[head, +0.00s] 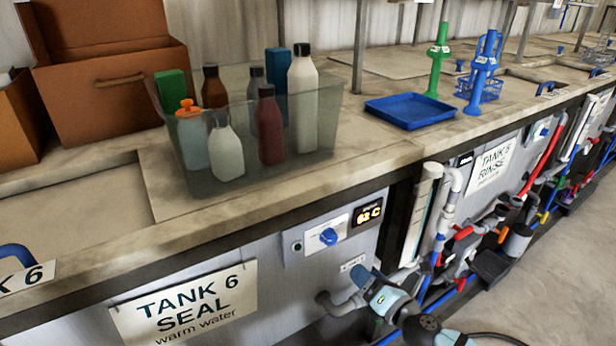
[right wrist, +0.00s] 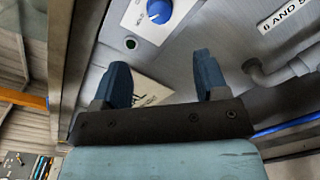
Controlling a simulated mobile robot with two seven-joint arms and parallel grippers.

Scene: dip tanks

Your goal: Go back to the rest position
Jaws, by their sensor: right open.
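My right gripper (head: 368,277) is in the lower middle of the head view, in front of the tank 6 panel and below its temperature display. In the right wrist view its two blue fingers (right wrist: 164,80) stand wide apart with nothing between them. Behind them are the grey panel and part of a pale sign (right wrist: 150,93). My left gripper is in neither view.
A clear bin (head: 310,165) of bottles stands on the counter above the tank 6 sign (head: 186,305). The blue knob (head: 328,236) and display (head: 367,213) are just above my right gripper. Pipes (head: 455,180) run along the front at the right. Bare floor (head: 570,260) lies lower right.

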